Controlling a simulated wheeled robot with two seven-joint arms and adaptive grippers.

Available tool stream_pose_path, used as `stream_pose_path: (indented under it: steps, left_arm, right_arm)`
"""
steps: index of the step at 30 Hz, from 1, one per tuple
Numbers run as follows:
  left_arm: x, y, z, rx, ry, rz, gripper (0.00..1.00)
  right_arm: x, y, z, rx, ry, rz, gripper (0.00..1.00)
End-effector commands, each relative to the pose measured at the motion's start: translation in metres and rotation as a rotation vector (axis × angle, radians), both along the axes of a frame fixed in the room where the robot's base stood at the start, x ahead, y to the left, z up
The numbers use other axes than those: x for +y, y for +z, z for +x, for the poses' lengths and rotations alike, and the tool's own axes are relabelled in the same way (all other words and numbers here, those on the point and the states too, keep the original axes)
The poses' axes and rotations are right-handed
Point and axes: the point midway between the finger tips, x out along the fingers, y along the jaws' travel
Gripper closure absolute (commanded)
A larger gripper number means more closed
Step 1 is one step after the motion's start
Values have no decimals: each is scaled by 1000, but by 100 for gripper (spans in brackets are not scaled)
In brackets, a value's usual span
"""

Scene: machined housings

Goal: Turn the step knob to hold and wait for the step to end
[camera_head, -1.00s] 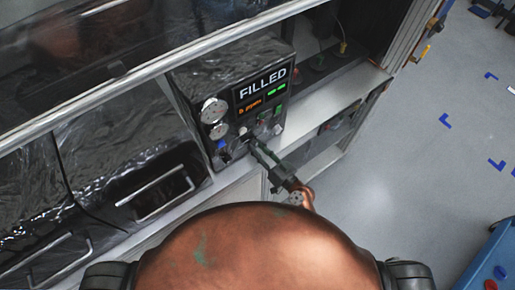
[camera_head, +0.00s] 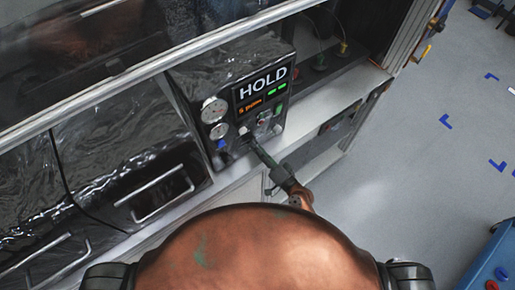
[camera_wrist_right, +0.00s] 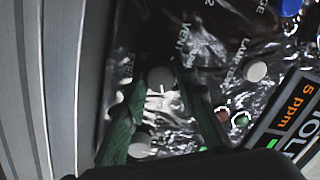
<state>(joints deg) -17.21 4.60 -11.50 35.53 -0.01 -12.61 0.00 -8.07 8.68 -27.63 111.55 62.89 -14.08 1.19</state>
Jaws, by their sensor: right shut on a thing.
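The control box (camera_head: 203,95) stands on a ledge in the head view. Its display (camera_head: 262,83) reads HOLD, with an orange ppm line below; in the right wrist view that line reads 5 ppm (camera_wrist_right: 296,104). My right gripper (camera_head: 254,146) reaches the lower front of the box. The fingers and arm partly hide the knob in the head view. My left gripper is out of view.
Two gauges (camera_head: 214,110) and a blue knob (camera_head: 221,145) are left of my right gripper on the box. A lamp knob (camera_wrist_right: 255,71) is close by in the wrist view. Drawers with bar handles (camera_head: 163,199) lie left; open floor (camera_head: 420,150) lies right.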

Motion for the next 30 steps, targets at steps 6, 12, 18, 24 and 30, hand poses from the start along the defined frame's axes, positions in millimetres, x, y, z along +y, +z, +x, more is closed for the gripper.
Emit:
stream_pose_path:
  steps: [6, 12, 18, 24, 30]
  left_arm:
    - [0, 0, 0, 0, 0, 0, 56]
    - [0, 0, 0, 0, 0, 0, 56]
    - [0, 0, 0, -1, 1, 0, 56]
    - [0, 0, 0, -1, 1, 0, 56]
    - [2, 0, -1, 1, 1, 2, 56]
  right_arm:
    - [-1, 1, 1, 8, -1, 13, 98]
    - [0, 1, 1, 8, -1, 13, 98]
    - [0, 1, 1, 7, -1, 12, 65]
    - [0, 0, 0, 7, 0, 12, 56]
    - [-1, 0, 0, 8, 0, 11, 56]
